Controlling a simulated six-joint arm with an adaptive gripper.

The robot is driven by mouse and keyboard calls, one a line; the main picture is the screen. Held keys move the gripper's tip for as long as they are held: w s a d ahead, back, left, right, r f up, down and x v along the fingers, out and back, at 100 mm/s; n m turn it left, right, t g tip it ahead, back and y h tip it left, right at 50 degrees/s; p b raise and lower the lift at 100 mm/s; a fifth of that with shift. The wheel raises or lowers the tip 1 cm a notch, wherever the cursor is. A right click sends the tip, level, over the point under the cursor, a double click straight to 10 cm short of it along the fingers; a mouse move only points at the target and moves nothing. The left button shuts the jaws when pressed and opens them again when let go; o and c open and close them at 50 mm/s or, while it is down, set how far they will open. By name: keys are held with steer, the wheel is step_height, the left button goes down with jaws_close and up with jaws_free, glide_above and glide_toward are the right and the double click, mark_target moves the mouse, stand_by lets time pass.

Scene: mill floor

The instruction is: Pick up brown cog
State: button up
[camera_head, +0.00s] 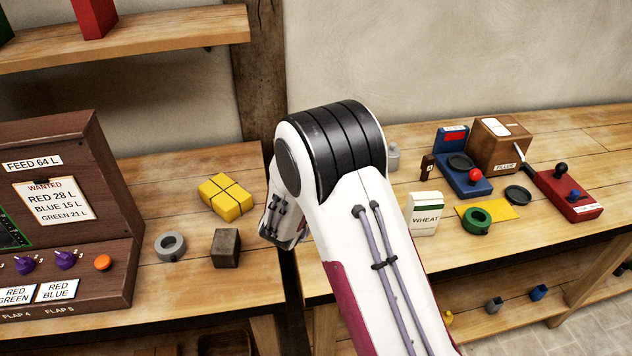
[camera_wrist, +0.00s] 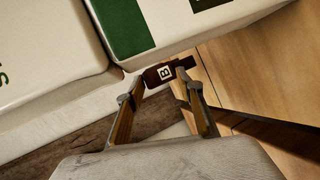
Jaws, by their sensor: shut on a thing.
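In the wrist view my gripper (camera_wrist: 156,85) is shut on a small dark brown block, the brown cog (camera_wrist: 162,75), which has a white label "B". One finger is on each side of it. The cog is close to white sacks with green print (camera_wrist: 150,30); I cannot tell whether it touches them. In the head view my arm hides the fingers and this cog. Another small brown piece marked "A" (camera_head: 427,167) stands by the blue device on the right bench.
The left bench holds a brown control panel (camera_head: 60,150), a grey ring (camera_head: 170,246), a dark cube (camera_head: 226,248) and a yellow bundle (camera_head: 225,198). The right bench holds a WHEAT box (camera_head: 425,214), a green ring (camera_head: 477,220), a blue device (camera_head: 468,180) and a red device (camera_head: 565,195).

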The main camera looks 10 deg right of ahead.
step_height(320, 180, up, 8)
steer(key=shift+r, duration=0.25)
stand_by(0.4)
stand_by(0.6)
steer(key=w+a+r+n+t+y, duration=0.1)
steer(key=w+a+n+y, duration=0.2)
steer(key=a, duration=0.7)
steer(key=w+a+r+n+t+y, duration=0.1)
steer(key=a+n+y, duration=0.35)
steer(key=a, duration=0.45)
steer(key=s+a+n+g+y, duration=0.1)
steer(key=s+a+n+y, duration=0.1)
steer(key=a, duration=0.4)
steer(key=s+a+f+n+g+y, duration=0.1)
steer(key=s+a+n+y, duration=0.1)
steer(key=a, duration=0.3)
steer(key=s+a+n+g+y, duration=0.1)
steer(key=s+a+n+y, duration=0.1)
steer(key=a+y, duration=0.2)
steer(key=shift+a+f+g, duration=0.15)
steer(key=shift+a+f, duration=0.05)
steer(key=shift+a, duration=0.5)
steer(key=shift+a+f+g, duration=0.15)
steer(key=shift+a, duration=0.5)
